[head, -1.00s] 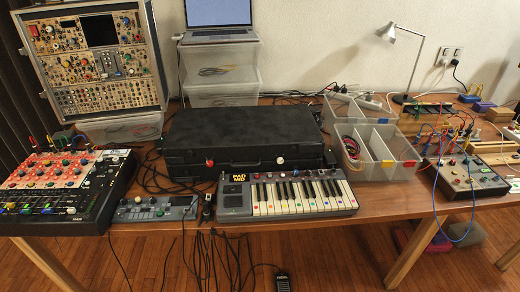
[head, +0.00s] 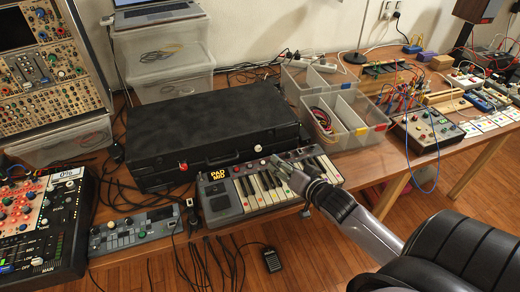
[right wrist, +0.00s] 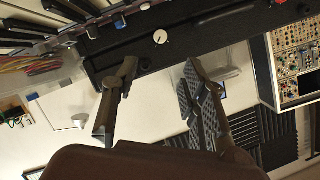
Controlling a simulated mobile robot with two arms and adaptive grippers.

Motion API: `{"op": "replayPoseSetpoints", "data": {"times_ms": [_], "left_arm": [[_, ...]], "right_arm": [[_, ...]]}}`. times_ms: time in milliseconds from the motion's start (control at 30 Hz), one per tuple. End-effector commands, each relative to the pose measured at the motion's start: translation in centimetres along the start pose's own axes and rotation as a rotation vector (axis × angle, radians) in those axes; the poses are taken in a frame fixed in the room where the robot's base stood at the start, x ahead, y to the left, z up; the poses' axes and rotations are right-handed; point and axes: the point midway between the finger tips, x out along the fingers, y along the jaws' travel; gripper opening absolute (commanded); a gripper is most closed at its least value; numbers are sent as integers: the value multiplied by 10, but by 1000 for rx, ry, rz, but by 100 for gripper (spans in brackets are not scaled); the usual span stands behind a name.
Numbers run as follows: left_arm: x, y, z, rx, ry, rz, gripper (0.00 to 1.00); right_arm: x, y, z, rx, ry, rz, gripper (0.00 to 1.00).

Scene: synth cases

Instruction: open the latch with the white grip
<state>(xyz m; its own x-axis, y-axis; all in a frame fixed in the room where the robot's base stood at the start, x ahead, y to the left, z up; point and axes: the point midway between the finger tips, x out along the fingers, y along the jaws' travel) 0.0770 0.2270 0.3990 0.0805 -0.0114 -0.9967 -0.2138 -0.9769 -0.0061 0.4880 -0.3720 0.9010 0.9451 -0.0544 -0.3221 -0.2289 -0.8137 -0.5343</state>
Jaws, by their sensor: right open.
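A black case (head: 215,130) lies closed on the table in the head view. Its front bears a latch with a white grip (head: 258,148) on the right and one with a red grip (head: 183,166) on the left. My right gripper (head: 277,167) comes in from the lower right, above the keyboard, close to the white grip. In the right wrist view its two fingers (right wrist: 159,70) are spread and empty, and the white grip (right wrist: 160,37) shows just beyond the gap between them. I see no contact. My left gripper is not in view.
A small keyboard (head: 240,195) sits directly in front of the case, under my right gripper. Clear divided bins (head: 345,138) stand to the right of the case. A grey-blue device (head: 135,232) and a mixer (head: 70,225) stand to the left.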

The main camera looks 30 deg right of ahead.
Motion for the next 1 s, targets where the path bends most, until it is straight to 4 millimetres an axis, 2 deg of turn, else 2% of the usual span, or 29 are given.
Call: {"op": "replayPoseSetpoints", "data": {"times_ms": [100,500,700,1000], "left_arm": [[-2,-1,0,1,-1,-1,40],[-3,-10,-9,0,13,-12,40],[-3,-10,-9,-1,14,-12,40],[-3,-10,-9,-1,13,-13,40]], "right_arm": [[27,-1,-2,-1,3,-1,40],[107,-1,-1,-2,1,0,40],[127,0,0,-2,0,0,40],[131,0,1,-2,-1,0,40]]}}
